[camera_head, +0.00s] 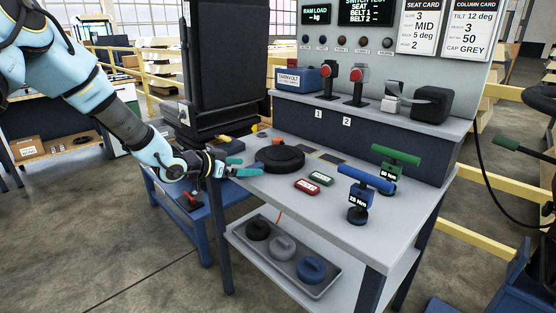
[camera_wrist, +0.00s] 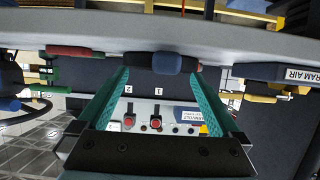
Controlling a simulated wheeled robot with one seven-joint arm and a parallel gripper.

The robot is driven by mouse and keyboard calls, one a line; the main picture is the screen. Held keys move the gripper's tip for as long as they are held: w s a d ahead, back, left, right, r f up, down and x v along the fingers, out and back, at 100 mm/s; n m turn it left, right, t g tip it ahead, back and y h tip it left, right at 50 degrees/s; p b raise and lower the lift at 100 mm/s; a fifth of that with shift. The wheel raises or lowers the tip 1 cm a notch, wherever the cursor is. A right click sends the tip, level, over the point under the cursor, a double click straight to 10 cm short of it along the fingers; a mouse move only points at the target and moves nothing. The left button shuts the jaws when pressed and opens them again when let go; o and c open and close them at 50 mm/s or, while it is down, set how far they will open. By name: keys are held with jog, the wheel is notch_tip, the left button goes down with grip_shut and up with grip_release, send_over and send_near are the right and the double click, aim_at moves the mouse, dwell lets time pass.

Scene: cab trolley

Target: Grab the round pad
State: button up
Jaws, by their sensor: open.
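A thick black round pad (camera_head: 280,158) lies flat on the grey workbench top, left of its middle. My gripper (camera_head: 246,171) is at the bench's left edge, low over the top, with its teal fingers pointing right towards the pad. In the wrist view, which is upside down, the teal fingers (camera_wrist: 167,95) are spread wide with nothing between them. A dark rounded shape (camera_wrist: 167,63), seen edge-on, shows ahead between them; it looks apart from both. Three more round pieces, black (camera_head: 258,228), grey (camera_head: 282,246) and blue (camera_head: 311,269), sit in a tray on the lower shelf.
Blue (camera_head: 366,179) and green (camera_head: 396,155) T-handled tools stand further right. A black seat back (camera_head: 228,60) rises behind my gripper.

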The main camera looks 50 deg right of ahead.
aim_at(252, 166)
jog(key=shift+p+x, duration=0.6)
jog(key=shift+x, duration=2)
jog(key=shift+w, duration=0.2)
grip_shut()
